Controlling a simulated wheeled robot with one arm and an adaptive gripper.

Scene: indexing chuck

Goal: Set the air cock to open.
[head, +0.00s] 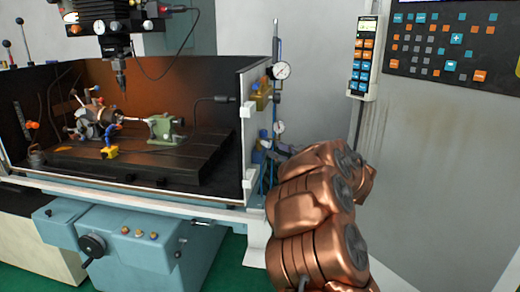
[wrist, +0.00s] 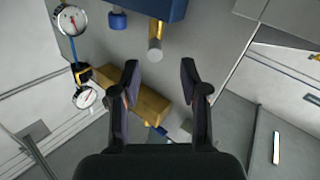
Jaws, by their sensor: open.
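My gripper (wrist: 160,70) is open in the wrist view, its two dark fingers spread wide with nothing held between them. A brass block (wrist: 150,106) lies beyond the fingers and shows between them, partly covered by the left finger. A brass-coloured stub with a grey round end (wrist: 155,46) sits just ahead of the fingertips, below a blue body (wrist: 145,8) with a blue knob (wrist: 118,20). I cannot tell for sure which fitting is the air cock or how it is set.
Two dial gauges stand left of the fingers, an upper one (wrist: 71,20) and a lower one (wrist: 84,97). In the head view the machine enclosure (head: 249,130) is to the left, with a chuck (head: 88,120) inside. A grey cabinet (head: 440,150) stands right.

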